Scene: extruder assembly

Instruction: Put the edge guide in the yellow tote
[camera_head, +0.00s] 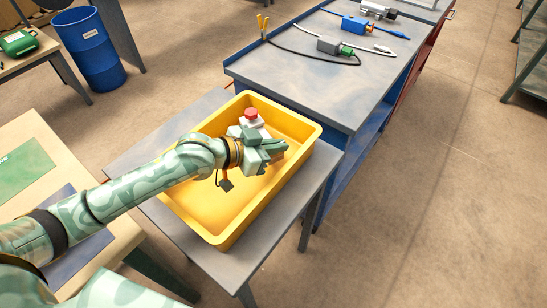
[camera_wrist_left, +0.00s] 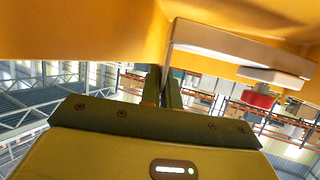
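The edge guide, a pale grey-white bar with a red knob (camera_head: 251,113), is inside the outline of the yellow tote (camera_head: 227,238) with the knob up. My left gripper (camera_head: 281,147) reaches over the tote from the left and hides part of the guide. In the left wrist view the fingers (camera_wrist_left: 162,88) are close together, with the near end of the guide (camera_wrist_left: 225,40) between their tips. I cannot tell whether the guide touches the tote floor. My right gripper is not in view.
The tote stands on a small grey table (camera_head: 210,108). A wooden table (camera_head: 50,128) is at left. The tote's front part is empty.

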